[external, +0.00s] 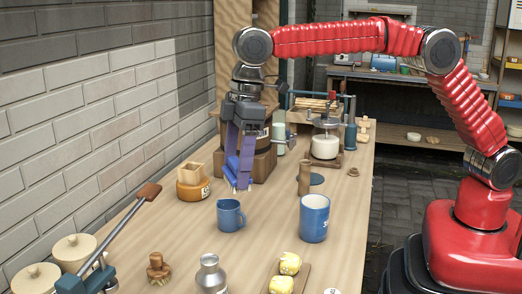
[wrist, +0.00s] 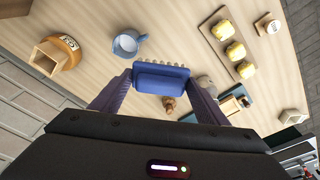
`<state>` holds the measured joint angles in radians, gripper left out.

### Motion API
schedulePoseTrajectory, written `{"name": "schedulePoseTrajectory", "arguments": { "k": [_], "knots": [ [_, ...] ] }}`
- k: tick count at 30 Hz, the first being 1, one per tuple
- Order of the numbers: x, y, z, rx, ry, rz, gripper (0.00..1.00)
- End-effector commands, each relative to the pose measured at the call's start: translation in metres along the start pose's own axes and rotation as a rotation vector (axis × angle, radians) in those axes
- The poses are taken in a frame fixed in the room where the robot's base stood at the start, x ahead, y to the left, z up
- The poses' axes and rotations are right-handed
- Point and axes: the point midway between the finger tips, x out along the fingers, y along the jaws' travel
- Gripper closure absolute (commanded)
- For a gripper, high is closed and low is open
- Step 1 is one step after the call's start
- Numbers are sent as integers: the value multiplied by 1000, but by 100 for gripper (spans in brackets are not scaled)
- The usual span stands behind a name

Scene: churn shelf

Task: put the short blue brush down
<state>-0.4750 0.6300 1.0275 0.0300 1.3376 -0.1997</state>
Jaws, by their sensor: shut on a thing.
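The short blue brush (wrist: 161,78) is held between the two purple fingers of my gripper (wrist: 160,92) in the wrist view, with its pale bristle tips along one edge. In the external view my gripper (external: 239,172) hangs over the left-middle of the wooden table (external: 262,254), pointing down. The brush shows there as a small blue piece (external: 243,178) at the fingertips, partly hidden by them. It appears to be above the table, behind the blue mug; the exact gap is hard to tell.
A small blue mug (external: 230,215) and a larger blue mug (external: 314,218) stand in front. An orange round container with a wooden box (external: 193,182) is to the left. Yellow blocks lie on a board (external: 289,263). Some table between them is bare.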

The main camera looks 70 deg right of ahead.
Motion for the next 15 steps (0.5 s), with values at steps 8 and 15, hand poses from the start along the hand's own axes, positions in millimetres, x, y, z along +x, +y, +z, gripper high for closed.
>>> {"name": "schedulePoseTrajectory", "arguments": {
  "k": [8, 15],
  "knots": [
    [11, -45, -25, -66, 0, -10, 55],
    [17, -72, -38, -103, 1, -15, 55]
  ]
}}
